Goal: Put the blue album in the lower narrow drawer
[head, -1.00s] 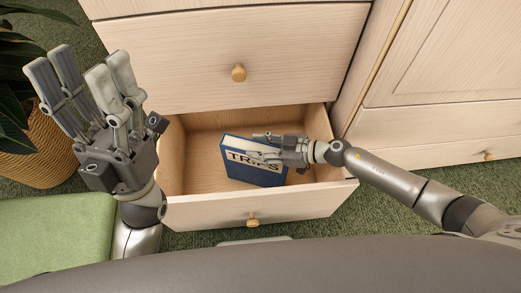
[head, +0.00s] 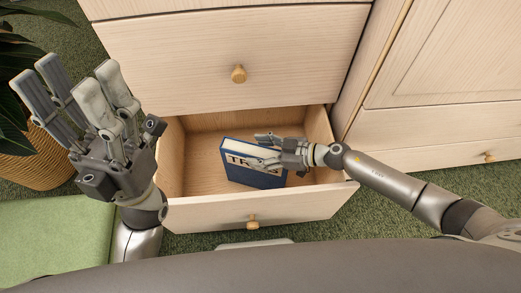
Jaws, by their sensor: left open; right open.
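The blue album (head: 238,175), with a white label reading partly "TR", is inside the open lower narrow drawer (head: 255,211). It stands tilted, with its pale page edge upward. My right gripper (head: 268,152) is over the drawer at the album's upper right and hides part of the label. It is open; whether its fingers touch the album I cannot tell. My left gripper (head: 80,95) is open and empty, raised to the left of the drawer with its fingers pointing up.
A closed drawer with a round knob (head: 238,74) is above the open one. A cabinet (head: 450,60) stands at the right. A plant in a woven basket (head: 38,155) and a green cushioned seat (head: 55,235) are at the left. Green carpet (head: 400,200) shows at the right.

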